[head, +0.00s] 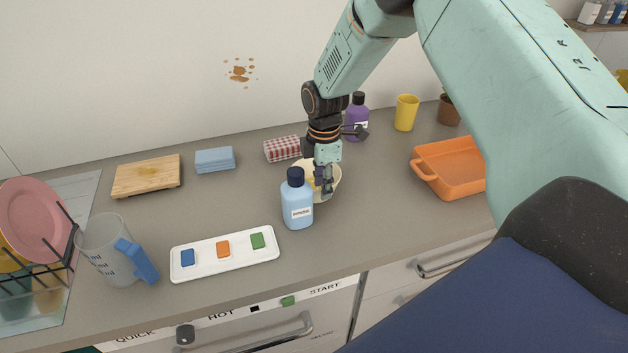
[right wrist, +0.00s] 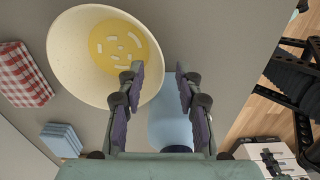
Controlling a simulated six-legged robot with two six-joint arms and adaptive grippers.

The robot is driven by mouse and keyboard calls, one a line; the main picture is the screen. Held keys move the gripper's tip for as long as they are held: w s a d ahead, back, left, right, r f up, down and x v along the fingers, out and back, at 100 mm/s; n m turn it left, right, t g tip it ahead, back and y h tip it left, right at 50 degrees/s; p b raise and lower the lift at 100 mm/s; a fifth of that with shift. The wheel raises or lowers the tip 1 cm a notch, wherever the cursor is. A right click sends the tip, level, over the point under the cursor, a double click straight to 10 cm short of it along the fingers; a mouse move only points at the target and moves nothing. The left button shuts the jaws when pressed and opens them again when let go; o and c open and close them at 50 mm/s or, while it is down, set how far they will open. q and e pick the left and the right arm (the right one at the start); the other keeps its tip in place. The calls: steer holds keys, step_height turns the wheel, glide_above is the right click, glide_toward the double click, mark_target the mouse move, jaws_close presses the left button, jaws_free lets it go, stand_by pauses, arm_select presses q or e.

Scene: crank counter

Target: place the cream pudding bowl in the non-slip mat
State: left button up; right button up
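The cream pudding bowl (head: 335,178) stands on the counter behind the blue bottle, partly hidden by it and my right gripper. In the right wrist view the bowl (right wrist: 72,55) shows yellow contents with pale pieces. My right gripper (head: 325,187) is at the bowl; in the right wrist view it (right wrist: 161,72) is open, one finger overlapping the bowl's inside near the rim, the other outside. I cannot tell whether they touch it. A pale flat mat (head: 85,190) lies under the dish rack at far left; I cannot tell if it is the non-slip mat.
The blue bottle (head: 298,205) stands close in front of the bowl. A white tray with colored blocks (head: 205,265), a clear jug (head: 105,250), an orange dish (head: 455,165), a purple bottle (head: 357,115) and a checked cloth (head: 283,149) are around.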

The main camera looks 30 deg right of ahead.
steer(key=shift+w+d+f, duration=0.15)
steer(key=shift+d+f, duration=0.05)
steer(key=shift+f, duration=0.85)
steer(key=shift+w+f, duration=0.2)
steer(key=shift+s+a+r, duration=0.15)
steer(key=shift+s+r, duration=0.05)
steer(key=c, duration=0.6)
steer(key=shift+w+f, duration=0.15)
jaws_close()
